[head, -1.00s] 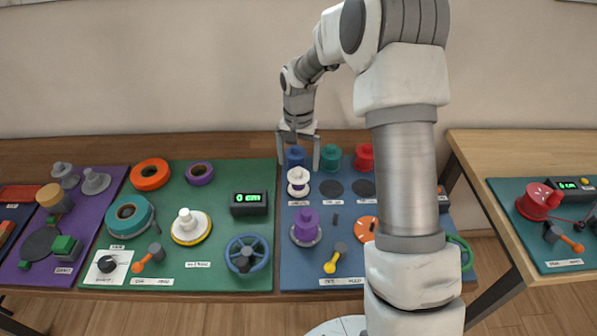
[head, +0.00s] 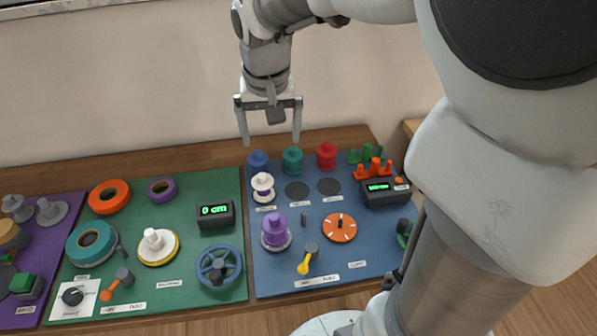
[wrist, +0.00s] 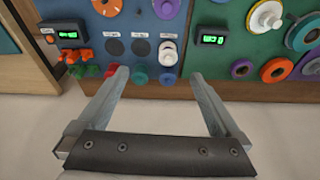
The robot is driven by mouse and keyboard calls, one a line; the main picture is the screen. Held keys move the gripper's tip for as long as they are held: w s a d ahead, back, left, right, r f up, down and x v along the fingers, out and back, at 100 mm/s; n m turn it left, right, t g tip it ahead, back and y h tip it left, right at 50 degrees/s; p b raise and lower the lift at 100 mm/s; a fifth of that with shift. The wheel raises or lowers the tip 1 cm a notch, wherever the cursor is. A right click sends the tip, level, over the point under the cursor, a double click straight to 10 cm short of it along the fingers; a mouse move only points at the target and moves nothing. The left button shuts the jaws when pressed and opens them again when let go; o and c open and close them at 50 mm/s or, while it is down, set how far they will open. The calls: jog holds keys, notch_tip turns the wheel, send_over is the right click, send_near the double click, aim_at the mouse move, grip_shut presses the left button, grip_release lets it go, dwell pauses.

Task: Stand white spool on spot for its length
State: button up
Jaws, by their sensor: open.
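Blue (head: 258,160), teal (head: 292,160) and red (head: 326,155) spools stand behind the spots. A purple spool (head: 275,232) stands in front. A display box (head: 385,192) and orange and green pegs are at right. The green board (head: 180,285) holds a "0 cm" display (head: 215,214).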

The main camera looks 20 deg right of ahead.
jog(key=s+r+n+t, duration=0.3)
jog(key=s, duration=1.3)
jog(key=shift+s+y, duration=0.3)
jog(key=shift+s, duration=0.05)
jog(key=shift+r+p, duration=0.6)
jog(key=shift+p, duration=0.05)
